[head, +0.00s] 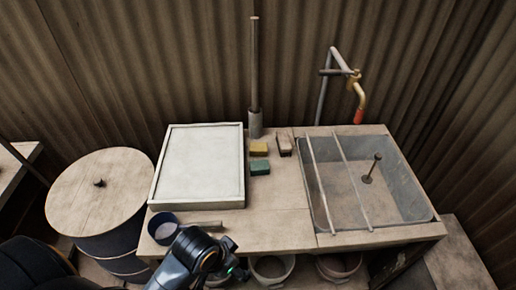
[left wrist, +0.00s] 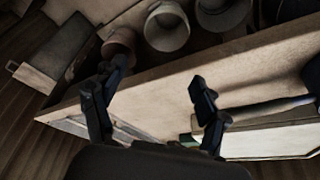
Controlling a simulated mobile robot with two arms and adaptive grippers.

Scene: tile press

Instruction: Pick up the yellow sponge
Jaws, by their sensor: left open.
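The yellow sponge (head: 258,149) lies on the wooden worktop in the head view, right of the white framed tray. A green sponge (head: 259,167) lies just in front of it. My left gripper (head: 229,256) is at the front edge of the worktop, well in front of the sponges and apart from them. In the left wrist view its two dark fingers (left wrist: 151,100) are spread wide with nothing between them. I cannot make out the yellow sponge in the left wrist view. My right gripper is not in view.
The white tray (head: 201,161) fills the worktop's left. A small brush-like block (head: 284,145) lies right of the sponges. A basin (head: 400,190) is at right. Worktop in front of the sponges is clear.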

